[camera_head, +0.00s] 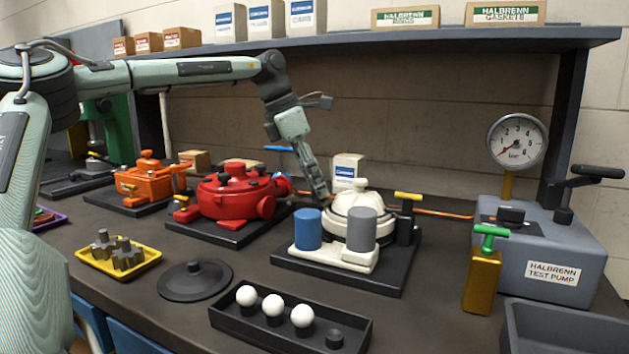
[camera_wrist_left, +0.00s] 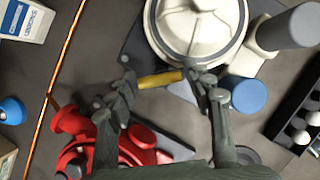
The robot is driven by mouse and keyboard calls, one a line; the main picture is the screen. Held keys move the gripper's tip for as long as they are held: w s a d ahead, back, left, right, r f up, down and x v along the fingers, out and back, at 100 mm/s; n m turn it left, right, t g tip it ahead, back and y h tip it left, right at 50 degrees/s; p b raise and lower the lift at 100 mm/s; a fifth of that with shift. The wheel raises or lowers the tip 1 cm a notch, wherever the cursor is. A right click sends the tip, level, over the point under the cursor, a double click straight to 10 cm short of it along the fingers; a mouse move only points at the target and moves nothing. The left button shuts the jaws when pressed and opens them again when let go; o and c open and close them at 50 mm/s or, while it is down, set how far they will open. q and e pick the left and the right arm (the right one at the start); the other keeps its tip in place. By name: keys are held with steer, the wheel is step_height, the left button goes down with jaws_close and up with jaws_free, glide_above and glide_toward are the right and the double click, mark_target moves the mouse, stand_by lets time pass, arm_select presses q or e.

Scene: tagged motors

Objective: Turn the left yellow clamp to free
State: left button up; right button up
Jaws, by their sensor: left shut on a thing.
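The white motor (camera_head: 352,220) stands on a dark base plate, with a blue cylinder (camera_head: 307,229) and a grey cylinder (camera_head: 362,230) in front. My left gripper (camera_head: 321,192) reaches down at the motor's left rear side. In the left wrist view, the fingers of my left gripper (camera_wrist_left: 162,80) are closed around the ends of the left yellow clamp's handle (camera_wrist_left: 160,79), beside the white housing (camera_wrist_left: 198,32). That clamp is hidden in the head view. The other yellow clamp (camera_head: 408,196) sits on the motor's right side. My right gripper is not in view.
A red motor (camera_head: 235,196) stands close on the left, with an orange one (camera_head: 147,180) beyond. A tray with white balls (camera_head: 290,326) lies in front. The test pump (camera_head: 540,250) is at right. An orange line (camera_wrist_left: 62,80) runs behind the motors.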

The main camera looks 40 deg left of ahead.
arm_select(q)
steer(key=m+g+h, duration=0.1)
steer(key=m, duration=0.3)
steer(key=shift+w+a, duration=0.1)
steer(key=shift+m+g+h, duration=0.4)
steer(key=shift+m+g, duration=0.4)
steer(key=shift+m, duration=1.2)
steer(key=o, duration=0.9)
steer(key=v, duration=1.2)
